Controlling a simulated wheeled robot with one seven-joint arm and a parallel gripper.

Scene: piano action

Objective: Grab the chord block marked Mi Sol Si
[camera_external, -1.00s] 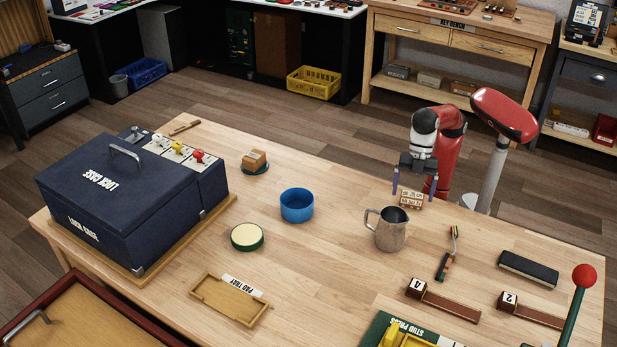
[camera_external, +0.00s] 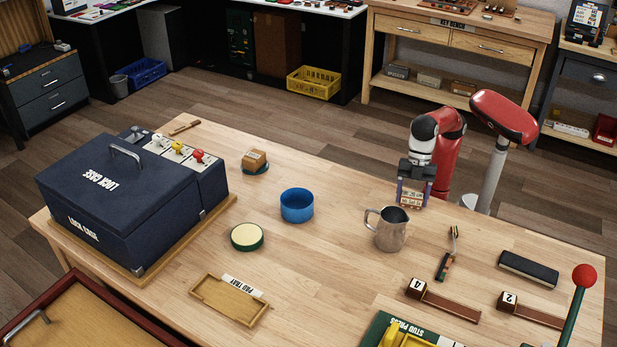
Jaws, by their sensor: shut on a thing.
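A small light wooden block with dark printed marks (camera_external: 411,198) is on the table's far edge at the right, behind the metal jug. The print is too small to read. My gripper (camera_external: 412,197) points down over it, with its fingers at the block's two sides, and is shut on it. The block appears to be at or close to the table top; I cannot tell whether it is lifted. Another wooden block (camera_external: 254,160) stands on a dark blue-green round base at the far left-centre; its marks are not legible.
The metal jug (camera_external: 391,232) stands just in front of my gripper. A blue bowl (camera_external: 297,205), a round green-rimmed pad (camera_external: 247,237) and a pad tray (camera_external: 230,299) lie to the left. A brush-like tool (camera_external: 446,256) lies right. The navy lock case (camera_external: 125,195) fills the left end.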

